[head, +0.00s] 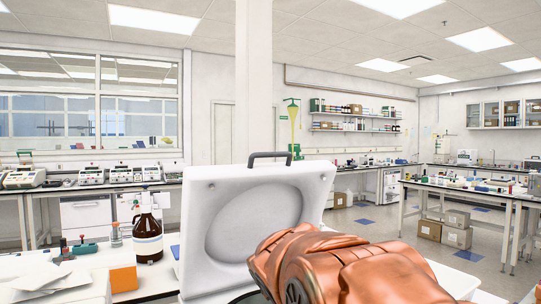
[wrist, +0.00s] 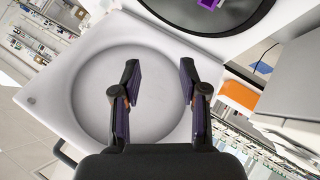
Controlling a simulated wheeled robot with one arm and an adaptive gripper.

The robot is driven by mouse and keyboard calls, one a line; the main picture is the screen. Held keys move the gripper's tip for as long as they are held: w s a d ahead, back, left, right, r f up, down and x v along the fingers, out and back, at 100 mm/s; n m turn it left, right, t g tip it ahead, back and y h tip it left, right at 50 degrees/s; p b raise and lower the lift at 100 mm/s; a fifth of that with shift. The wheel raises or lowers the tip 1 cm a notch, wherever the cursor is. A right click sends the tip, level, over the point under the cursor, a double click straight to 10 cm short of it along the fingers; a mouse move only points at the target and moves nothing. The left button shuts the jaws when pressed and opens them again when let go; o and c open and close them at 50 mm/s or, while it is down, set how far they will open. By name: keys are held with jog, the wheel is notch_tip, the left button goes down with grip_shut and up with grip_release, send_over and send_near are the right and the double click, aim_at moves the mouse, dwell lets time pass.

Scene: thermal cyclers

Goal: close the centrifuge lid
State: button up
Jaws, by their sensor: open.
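The centrifuge lid (head: 318,180) stands raised in the middle of the head view, white, with a round recess on its inner face and a dark handle (head: 269,155) on its top edge. In the wrist view the inner face of the lid (wrist: 55,88) fills much of the picture. The dark centrifuge bowl (wrist: 225,14) shows at the top, with a purple item (wrist: 209,4) in it. My gripper (wrist: 160,72) is open and empty, in front of the lid's round recess. I cannot tell whether it touches the lid.
A brown bottle (head: 147,232) and an orange box (head: 123,277) stand on the bench left of the lid. Papers (head: 45,278) lie at the lower left. A second bench (head: 463,188) stands at the right, with cardboard boxes (head: 457,237) beneath and open floor before it.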

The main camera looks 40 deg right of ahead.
jog(key=w+d+r+n+t+h, duration=0.1)
jog(key=w+d+r+n+t, duration=0.2)
jog(key=r, duration=0.4)
jog(key=w+d+r+t+h, duration=0.1)
jog(key=w+d+r+t, duration=0.1)
jog(key=w+d+r, duration=0.5)
jog(key=n+t+y+p, duration=0.1)
jog(key=n+t+y, duration=0.55)
jog(key=n, duration=0.65)
send_near(273, 156)
jog(key=w, duration=0.3)
jog(key=shift+h, duration=0.25)
jog(key=shift+r+p+x, duration=0.15)
jog(key=shift+p+x, duration=0.7)
jog(key=shift+x, duration=1.15)
jog(key=shift+r+p+x, duration=0.15)
jog(key=shift+p+x, duration=0.65)
jog(key=shift+x, duration=1.2)
jog(key=shift+d, duration=0.1)
grip_shut()
